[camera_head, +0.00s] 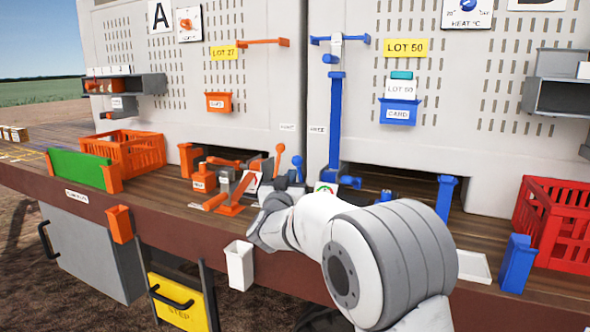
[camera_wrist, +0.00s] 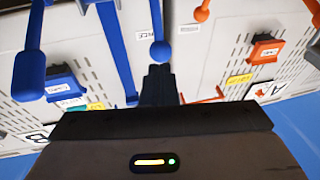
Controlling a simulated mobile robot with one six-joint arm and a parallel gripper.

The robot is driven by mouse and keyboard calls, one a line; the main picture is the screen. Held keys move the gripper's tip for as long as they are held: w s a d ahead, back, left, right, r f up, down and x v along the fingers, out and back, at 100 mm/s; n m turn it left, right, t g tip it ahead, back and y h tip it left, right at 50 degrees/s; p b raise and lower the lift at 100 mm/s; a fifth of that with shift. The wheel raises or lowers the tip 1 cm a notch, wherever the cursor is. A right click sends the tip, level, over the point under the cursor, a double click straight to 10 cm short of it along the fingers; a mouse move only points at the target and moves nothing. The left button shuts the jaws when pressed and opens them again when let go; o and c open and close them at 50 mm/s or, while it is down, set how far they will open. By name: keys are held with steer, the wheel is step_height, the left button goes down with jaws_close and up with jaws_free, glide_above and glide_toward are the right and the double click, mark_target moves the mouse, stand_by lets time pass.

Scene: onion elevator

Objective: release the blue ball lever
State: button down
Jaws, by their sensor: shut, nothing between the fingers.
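The blue ball lever (camera_head: 297,162) stands behind my arm in the head view, its round knob up and its base partly hidden. In the wrist view the blue ball (camera_wrist: 160,51) on its thin rod shows just beyond the tips of my gripper (camera_wrist: 158,70). My gripper is shut and empty. Its tips line up with the ball in the picture; I cannot tell whether they touch it. In the head view my arm's wrist hides the fingers.
An orange ball lever (camera_head: 279,152) stands just left of the blue one. A tall blue bar (camera_head: 335,120) rises on the right. Orange clamps (camera_head: 233,196) crowd the bench at left. An orange crate (camera_head: 136,153) and a red crate (camera_head: 556,222) sit farther out.

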mark_target(296, 164)
steer(key=shift+x, duration=1.75)
